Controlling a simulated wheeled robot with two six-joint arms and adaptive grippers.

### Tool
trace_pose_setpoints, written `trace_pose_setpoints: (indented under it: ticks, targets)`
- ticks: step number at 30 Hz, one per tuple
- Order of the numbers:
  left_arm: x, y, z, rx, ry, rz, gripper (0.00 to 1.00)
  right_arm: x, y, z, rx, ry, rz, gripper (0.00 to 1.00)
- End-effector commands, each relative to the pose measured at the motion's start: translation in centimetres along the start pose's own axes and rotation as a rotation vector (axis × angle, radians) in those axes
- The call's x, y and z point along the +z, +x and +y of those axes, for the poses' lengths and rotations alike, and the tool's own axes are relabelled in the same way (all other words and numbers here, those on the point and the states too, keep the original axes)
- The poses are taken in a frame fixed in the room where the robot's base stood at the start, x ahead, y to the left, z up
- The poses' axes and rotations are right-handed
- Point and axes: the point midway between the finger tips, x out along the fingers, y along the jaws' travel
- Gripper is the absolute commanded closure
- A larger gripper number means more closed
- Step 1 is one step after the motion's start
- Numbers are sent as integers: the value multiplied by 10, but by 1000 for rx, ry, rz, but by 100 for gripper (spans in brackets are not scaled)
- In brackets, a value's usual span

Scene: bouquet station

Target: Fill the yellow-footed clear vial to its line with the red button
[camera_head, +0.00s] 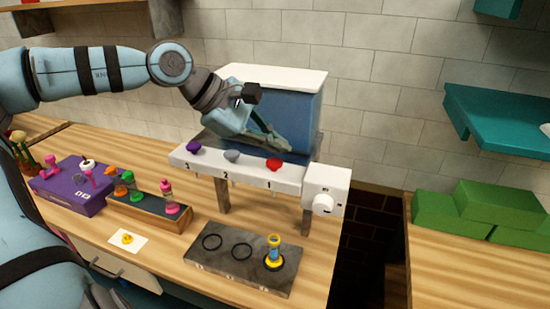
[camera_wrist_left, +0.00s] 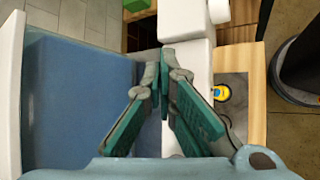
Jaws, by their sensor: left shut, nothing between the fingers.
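The yellow-footed clear vial (camera_head: 274,245) stands upright in the right-hand ring of the dark grey slab (camera_head: 233,274), below the dispenser. From above, its yellow part shows in the left wrist view (camera_wrist_left: 221,92). The red button (camera_head: 273,165) is the rightmost of three on the white dispenser bar (camera_head: 225,168). My left gripper (camera_head: 287,148) is shut and empty, its tips just above and behind the red button; I cannot tell whether they touch it. In the left wrist view the shut fingers (camera_wrist_left: 164,75) hide the button. The vial's line and fill level are too small to tell.
A blue tank (camera_head: 290,105) with a white lid stands behind the bar. A purple button (camera_head: 193,146) and a grey button (camera_head: 232,156) sit left of the red one. A white knob box (camera_head: 326,192) is at right. A rack (camera_head: 150,208) of colored vials stands left.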

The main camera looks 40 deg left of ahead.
Motion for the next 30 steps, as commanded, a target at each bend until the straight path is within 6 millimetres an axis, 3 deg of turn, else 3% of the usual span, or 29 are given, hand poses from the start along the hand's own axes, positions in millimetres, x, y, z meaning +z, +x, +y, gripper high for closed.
trace_pose_setpoints:
  ticks: [3,12,30]
  targets:
    - [9,-13,9,0,0,0,100,-2,-19,1,0,0,0,60]
    - [23,-32,23,0,1,1,100,-4,-44,3,0,0,0,60]
    - [22,-31,22,0,0,0,100,-4,-42,3,0,0,0,60]
